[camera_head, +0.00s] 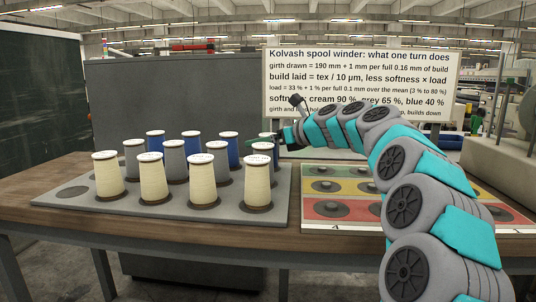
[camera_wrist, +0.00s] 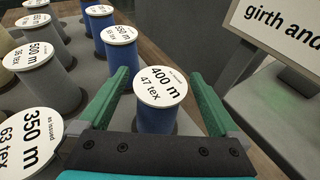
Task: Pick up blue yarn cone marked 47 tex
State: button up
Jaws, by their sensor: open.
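The blue yarn cone marked 400 m and 47 tex (camera_wrist: 155,121) stands upright in the wrist view. My gripper (camera_wrist: 160,77) is open, with one green finger on each side of this cone. Gaps show between the fingers and the cone, so it is not clamped. In the head view my gripper (camera_head: 282,138) is at the right end of the back row of blue cones.
A grey tray (camera_head: 72,192) holds several cream, grey and blue cones left of my gripper. Another blue cone (camera_wrist: 119,50) stands near the left finger. A coloured board (camera_head: 327,208) lies right of the tray. A text sign (camera_head: 315,70) stands behind.

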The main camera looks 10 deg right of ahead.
jog(key=shift+x, duration=0.85)
grip_shut()
